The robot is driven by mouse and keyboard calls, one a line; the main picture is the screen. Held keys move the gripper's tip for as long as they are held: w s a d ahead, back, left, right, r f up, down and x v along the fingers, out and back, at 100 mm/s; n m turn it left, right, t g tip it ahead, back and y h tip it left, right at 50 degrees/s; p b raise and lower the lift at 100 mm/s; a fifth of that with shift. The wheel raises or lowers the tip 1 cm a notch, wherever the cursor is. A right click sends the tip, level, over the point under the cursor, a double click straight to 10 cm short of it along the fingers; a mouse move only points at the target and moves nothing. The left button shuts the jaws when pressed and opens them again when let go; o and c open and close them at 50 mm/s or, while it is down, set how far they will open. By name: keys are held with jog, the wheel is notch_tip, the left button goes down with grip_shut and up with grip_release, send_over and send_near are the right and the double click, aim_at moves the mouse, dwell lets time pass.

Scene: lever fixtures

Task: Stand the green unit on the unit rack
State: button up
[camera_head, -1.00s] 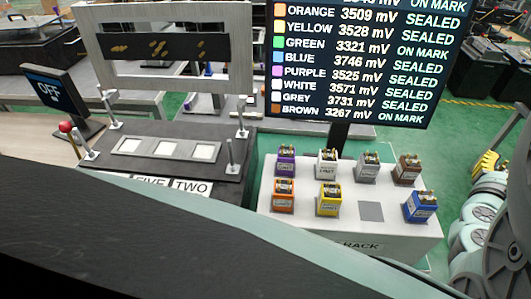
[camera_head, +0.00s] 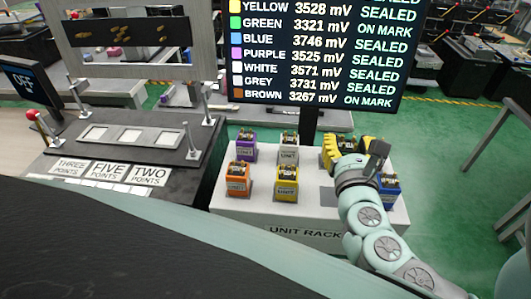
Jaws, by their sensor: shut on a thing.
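The unit rack (camera_head: 255,222) is a white block with two rows of units. One empty grey square (camera_head: 328,196) shows in its front row, between the yellow unit (camera_head: 287,184) and the blue unit (camera_head: 388,190). My gripper (camera_head: 340,148), with yellow fingers, is above the rack's right half, behind that square in the picture. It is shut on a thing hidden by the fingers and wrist. No green unit shows on the rack; the held thing fits it, but its colour cannot be seen.
The purple unit (camera_head: 245,145), white unit (camera_head: 289,146) and orange unit (camera_head: 237,180) stand on the rack's left side. My arm covers the grey and brown places. A screen (camera_head: 310,50) stands behind. A dark stand with three square windows (camera_head: 130,135) is to the left.

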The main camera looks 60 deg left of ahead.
notch_tip(320, 180, down, 9)
jog(key=b, duration=0.3)
jog(key=shift+s, duration=0.1)
jog(key=shift+f, duration=0.15)
jog(key=o, duration=1.3)
